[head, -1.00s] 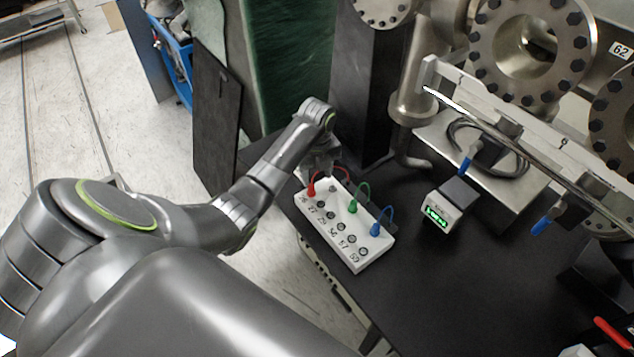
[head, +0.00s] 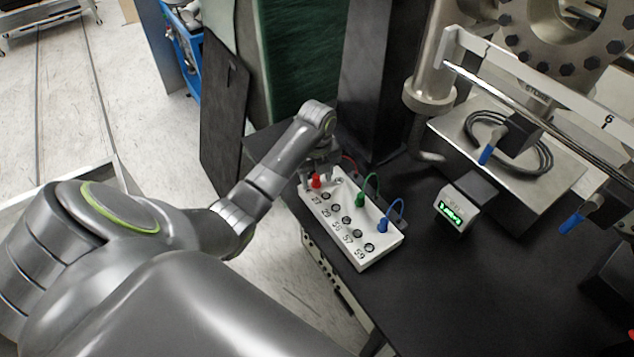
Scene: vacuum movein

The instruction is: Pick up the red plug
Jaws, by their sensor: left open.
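The red plug (head: 316,181) stands upright at the far left end of the white socket block (head: 378,254), with a red cable arching behind it. My left gripper (head: 311,182) is open at that end of the block, its fingers pointing down close around or beside the red plug. I cannot tell whether a finger touches it. The green plug (head: 360,199) and the blue plug (head: 383,225) stand in the same block, each with its own looped cable. My right gripper is not in view.
The block sits near the left edge of the black table (head: 470,290). A small box with a green display (head: 451,213) stands to the right. Metal pipework and blue-handled valves (head: 487,154) fill the back right.

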